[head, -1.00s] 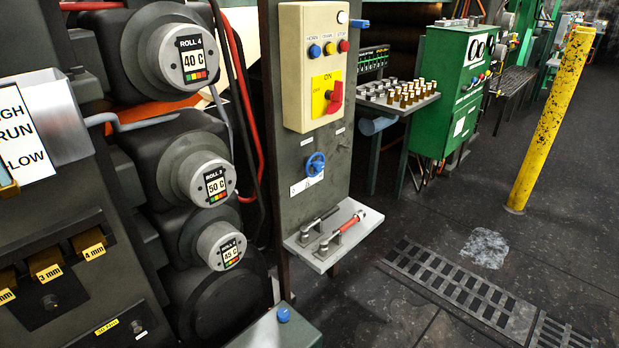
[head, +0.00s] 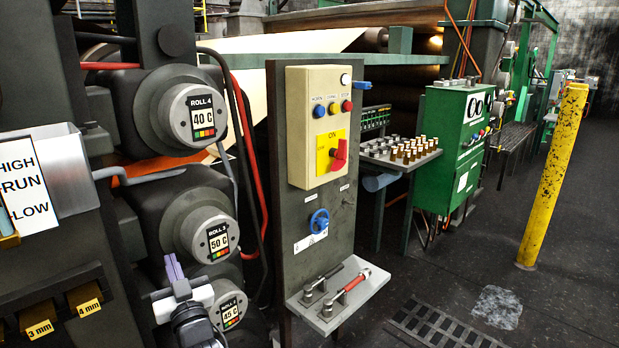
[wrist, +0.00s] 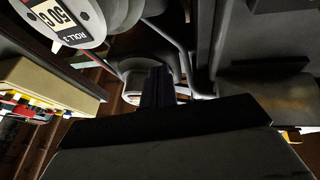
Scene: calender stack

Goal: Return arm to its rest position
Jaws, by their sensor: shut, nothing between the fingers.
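My gripper (head: 173,270) shows at the lower left of the head view, in front of the roll housings. Its purple fingers are together and hold nothing. In the wrist view the dark fingers (wrist: 158,88) are also together, pointing away from the camera. The gripper stands apart from the grey control post (head: 335,215), to the post's left. In the head view it is in front of the space between the Roll 3 gauge (head: 208,235) and the 45 C gauge (head: 229,305), and hides part of the latter's housing.
The Roll 4 gauge (head: 195,110) sits higher up. A beige switch box (head: 318,110) and a blue valve wheel (head: 319,220) are on the post, with a lever shelf (head: 372,283) low down. A green cabinet (head: 450,150) and yellow bollard (head: 553,175) stand right.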

